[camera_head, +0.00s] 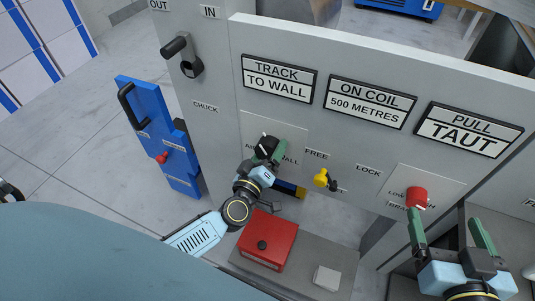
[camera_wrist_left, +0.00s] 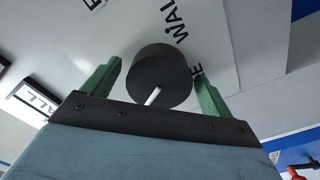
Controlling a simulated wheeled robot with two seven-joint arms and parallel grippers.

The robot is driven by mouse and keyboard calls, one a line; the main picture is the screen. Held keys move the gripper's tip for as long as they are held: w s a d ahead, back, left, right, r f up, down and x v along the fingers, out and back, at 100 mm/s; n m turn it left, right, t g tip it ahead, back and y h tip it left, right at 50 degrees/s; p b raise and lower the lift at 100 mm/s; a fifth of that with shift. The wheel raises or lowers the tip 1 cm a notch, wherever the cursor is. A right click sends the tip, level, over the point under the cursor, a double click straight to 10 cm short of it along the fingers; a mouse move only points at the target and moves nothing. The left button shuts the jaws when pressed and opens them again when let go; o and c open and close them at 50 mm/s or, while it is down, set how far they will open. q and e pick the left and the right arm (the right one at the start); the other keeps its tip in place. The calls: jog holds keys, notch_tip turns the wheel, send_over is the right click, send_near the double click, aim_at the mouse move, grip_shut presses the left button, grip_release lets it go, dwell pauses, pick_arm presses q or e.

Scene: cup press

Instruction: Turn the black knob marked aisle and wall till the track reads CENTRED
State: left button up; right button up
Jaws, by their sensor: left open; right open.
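The black knob (camera_head: 265,142) is on the grey panel, its label partly hidden by my left gripper (camera_head: 271,151). In the left wrist view, the knob (camera_wrist_left: 160,72) with its white pointer line sits between the two green fingers of my left gripper (camera_wrist_left: 158,70). The fingers are open on either side of it; I cannot tell whether they touch it. The track sign (camera_head: 278,79) reads TRACK TO WALL. My right gripper (camera_head: 445,217) is open and empty at the lower right, one fingertip beside or in front of the red knob (camera_head: 417,194).
Other signs read ON COIL 500 METRES (camera_head: 369,102) and PULL TAUT (camera_head: 468,129). A yellow knob (camera_head: 321,178) sits between FREE and LOCK. A black lever (camera_head: 184,58) is at upper left. A red box (camera_head: 267,240) and a white block (camera_head: 327,277) stand below the panel.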

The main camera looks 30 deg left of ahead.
pick_arm(q)
jog(key=shift+c, duration=0.5)
jog(key=c, duration=0.9)
jog(key=shift+n, duration=0.4)
pick_arm(e)
jog(key=shift+f, duration=0.1)
pick_arm(q)
jog(key=n, duration=0.3)
jog(key=shift+n, duration=0.6)
jog(key=shift+r+n, duration=0.1)
jog(key=shift+n, duration=0.3)
pick_arm(e)
jog(key=shift+s+d+f+g, duration=0.2)
jog(key=shift+s+f+g, duration=0.1)
jog(key=shift+f+g, duration=0.3)
jog(key=shift+w, duration=0.1)
jog(key=shift+r, duration=0.1)
